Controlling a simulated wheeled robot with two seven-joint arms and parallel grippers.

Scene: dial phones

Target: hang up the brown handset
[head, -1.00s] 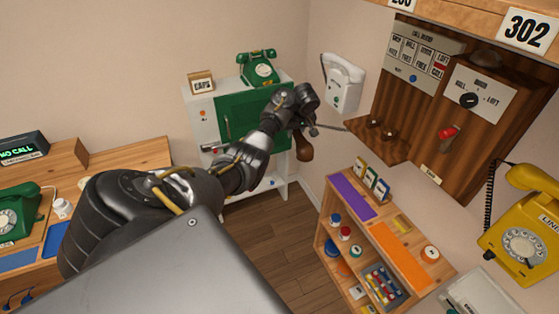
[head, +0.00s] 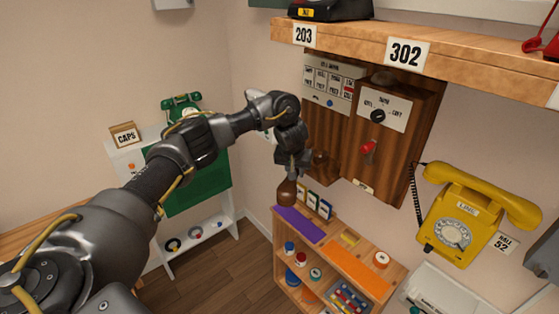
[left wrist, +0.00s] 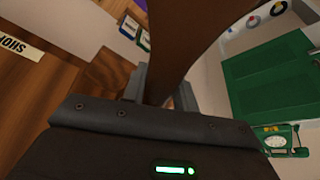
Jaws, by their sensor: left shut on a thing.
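The brown handset (head: 287,192) hangs below my left gripper (head: 291,170) in the head view, its rounded end pointing down. In the left wrist view the brown handset (left wrist: 195,35) runs up between the fingers of my left gripper (left wrist: 163,88), which is shut on it. The dark wooden wall unit (head: 394,150), with a call board (head: 330,84), a dial and a red switch (head: 368,149), is just right of the gripper. Its lower left part is partly hidden by my arm. The handset is apart from it. My right gripper is not in view.
A wooden shelf unit (head: 362,268) with small cards and jars stands below. A yellow phone (head: 460,232) hangs to the right. A thick wooden shelf (head: 450,68) juts out above. A green phone (head: 180,104) stands on the white cabinet at left.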

